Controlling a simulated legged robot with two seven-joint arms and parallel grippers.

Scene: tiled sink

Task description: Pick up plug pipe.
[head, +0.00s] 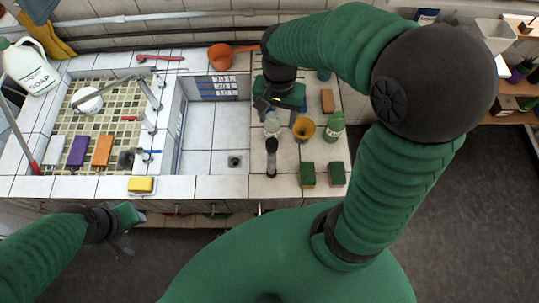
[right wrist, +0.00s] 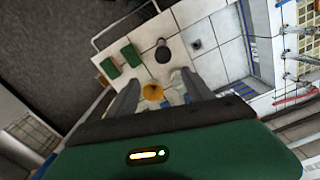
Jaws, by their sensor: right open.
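A dark upright pipe-like piece with a round black top (head: 271,146), which looks like the plug pipe, stands on the tiled counter right of the sink basin. In the right wrist view its round dark top (right wrist: 164,52) shows beyond my fingertips. My right gripper (right wrist: 159,77) is open, with nothing held, above the counter; the dark piece is ahead of it and apart from it. In the head view the right hand is behind the dark piece, and its fingertips are hard to make out. My left gripper (head: 130,230) is low at the left, in front of the counter; its opening is unclear.
An amber cup (head: 303,130), clear glassware (head: 272,123) and a green bottle (head: 335,127) stand close to the dark piece. Two green sponges (head: 307,174) lie in front. The basin with its drain (head: 235,161) is empty.

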